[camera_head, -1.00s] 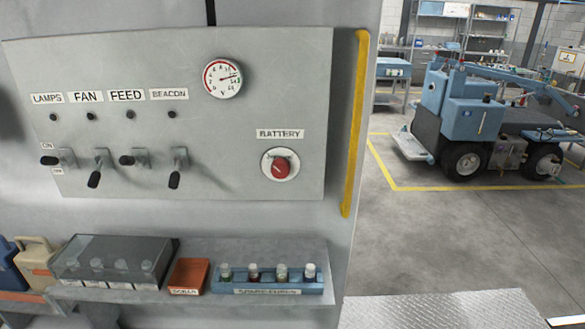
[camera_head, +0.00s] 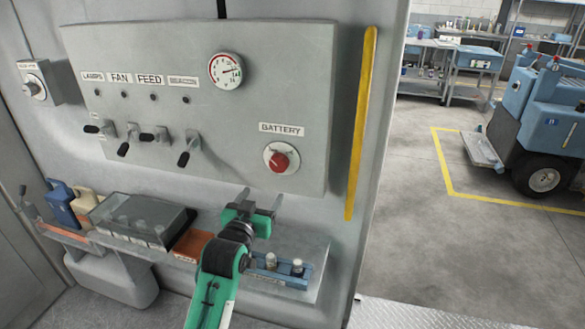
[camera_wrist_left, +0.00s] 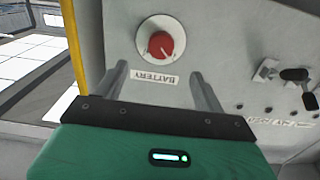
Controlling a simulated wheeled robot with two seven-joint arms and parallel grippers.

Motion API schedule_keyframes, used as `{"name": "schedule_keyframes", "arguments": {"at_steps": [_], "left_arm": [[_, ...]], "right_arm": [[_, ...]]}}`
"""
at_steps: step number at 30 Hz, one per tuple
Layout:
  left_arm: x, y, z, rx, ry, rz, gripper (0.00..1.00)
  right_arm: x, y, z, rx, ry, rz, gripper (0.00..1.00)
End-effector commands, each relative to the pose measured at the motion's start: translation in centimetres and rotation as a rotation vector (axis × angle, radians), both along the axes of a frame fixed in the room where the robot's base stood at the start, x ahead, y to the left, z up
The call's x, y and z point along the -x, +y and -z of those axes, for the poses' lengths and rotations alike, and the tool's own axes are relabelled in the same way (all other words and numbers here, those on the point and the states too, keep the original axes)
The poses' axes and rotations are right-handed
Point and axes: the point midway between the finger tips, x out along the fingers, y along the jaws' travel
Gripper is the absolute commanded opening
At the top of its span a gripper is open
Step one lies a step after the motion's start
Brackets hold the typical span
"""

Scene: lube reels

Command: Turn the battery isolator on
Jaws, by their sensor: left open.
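The battery isolator (camera_head: 281,160) is a red round knob on a white disc, under the BATTERY label (camera_head: 282,129) on the grey panel. It also shows in the left wrist view (camera_wrist_left: 160,45), where the picture is upside down. My left gripper (camera_head: 261,197) is green with dark grey fingers. It is open and empty, just below the knob in the head view and pointing up toward the panel. In the wrist view its two fingers stand apart on either side of the BATTERY label, short of the knob. My right gripper is not in view.
Several black-handled switches (camera_head: 155,135) and a round gauge (camera_head: 225,70) are on the same panel. Below is a shelf with a clear-lidded box (camera_head: 128,220), an orange box (camera_head: 192,244) and a blue fuse rack (camera_head: 283,272). A yellow rail (camera_head: 361,125) runs along the right edge.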

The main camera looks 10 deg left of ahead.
Motion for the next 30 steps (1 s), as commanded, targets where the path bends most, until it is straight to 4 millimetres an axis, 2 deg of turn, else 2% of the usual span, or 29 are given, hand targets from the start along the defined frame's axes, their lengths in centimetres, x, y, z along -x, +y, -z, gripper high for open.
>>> {"name": "schedule_keyframes", "arguments": {"at_steps": [1, 5, 14, 21, 30], "left_arm": [[0.0, 0.1, -0.8, 0.000, -0.014, -0.002, 0.71], [-0.9, 0.1, -1.1, 0.002, -0.018, -0.002, 0.71], [-6.0, -0.1, -1.2, 0.001, -0.017, -0.002, 0.71], [-10.0, -0.3, -1.1, 0.001, -0.015, -0.002, 0.71], [-13.2, -0.4, -0.9, 0.002, -0.016, -0.002, 0.71]], "right_arm": [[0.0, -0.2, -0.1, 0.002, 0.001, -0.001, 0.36], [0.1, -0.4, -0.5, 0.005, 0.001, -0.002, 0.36], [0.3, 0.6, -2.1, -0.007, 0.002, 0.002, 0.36], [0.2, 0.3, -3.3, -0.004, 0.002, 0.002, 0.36], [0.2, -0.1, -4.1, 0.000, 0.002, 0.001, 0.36]]}}
